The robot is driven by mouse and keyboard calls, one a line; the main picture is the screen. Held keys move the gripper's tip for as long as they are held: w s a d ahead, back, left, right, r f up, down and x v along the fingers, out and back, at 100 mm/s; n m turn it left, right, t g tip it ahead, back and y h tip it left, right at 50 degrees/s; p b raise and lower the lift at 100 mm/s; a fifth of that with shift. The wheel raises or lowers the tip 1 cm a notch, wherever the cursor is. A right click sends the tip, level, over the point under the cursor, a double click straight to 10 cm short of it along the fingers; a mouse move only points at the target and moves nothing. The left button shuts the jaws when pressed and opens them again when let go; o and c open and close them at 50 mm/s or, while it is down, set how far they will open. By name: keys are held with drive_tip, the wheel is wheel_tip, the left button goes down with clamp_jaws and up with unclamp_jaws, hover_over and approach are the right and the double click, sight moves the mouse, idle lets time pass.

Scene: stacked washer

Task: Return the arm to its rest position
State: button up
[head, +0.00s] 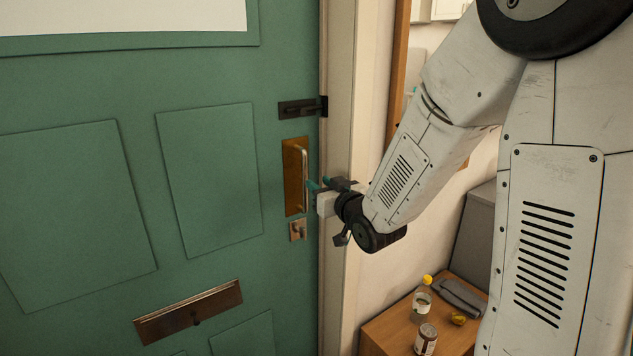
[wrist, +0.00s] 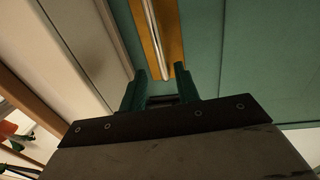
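My gripper (head: 314,185) is at the edge of the green door (head: 80,200), just right of the upright metal pull handle (head: 304,175) on its brass plate (head: 292,190). In the wrist view, the two green fingers of my gripper (wrist: 160,72) stand apart with a gap between them. The handle bar (wrist: 155,35) runs down toward this gap, nearer the right finger. I cannot tell whether a finger touches it. My arm reaches in from the right, bent, and hides part of the wall.
The door looks shut against the pale frame (head: 345,110). A dark latch (head: 300,107) sits above the handle and a letter slot (head: 188,311) below. At lower right, a wooden table (head: 385,332) holds a bottle (head: 421,303), a can (head: 426,339) and a yellow item (head: 458,319).

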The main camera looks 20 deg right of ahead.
idle(0.4)
wheel_tip(320, 180, down, 8)
drive_tip(key=s+d+g+h, duration=0.2)
drive_tip(key=g, duration=0.3)
drive_tip(key=s+f+m+g, duration=0.1)
drive_tip(key=s+f+g, duration=0.2)
drive_tip(key=s+g, duration=0.35)
drive_tip(key=s+a+r+g, duration=0.1)
drive_tip(key=s+r, duration=0.3)
drive_tip(key=s, duration=0.5)
drive_tip(key=s+a+r+g, duration=0.2)
drive_tip(key=s+r, duration=0.1)
drive_tip(key=s, duration=0.6)
drive_tip(key=s+a+r+g, duration=0.2)
drive_tip(key=s+r, duration=0.2)
drive_tip(key=s, duration=0.5)
drive_tip(key=shift+s+r, duration=0.3)
drive_tip(key=shift+r, duration=0.05)
drive_tip(key=shift+a, duration=0.1)
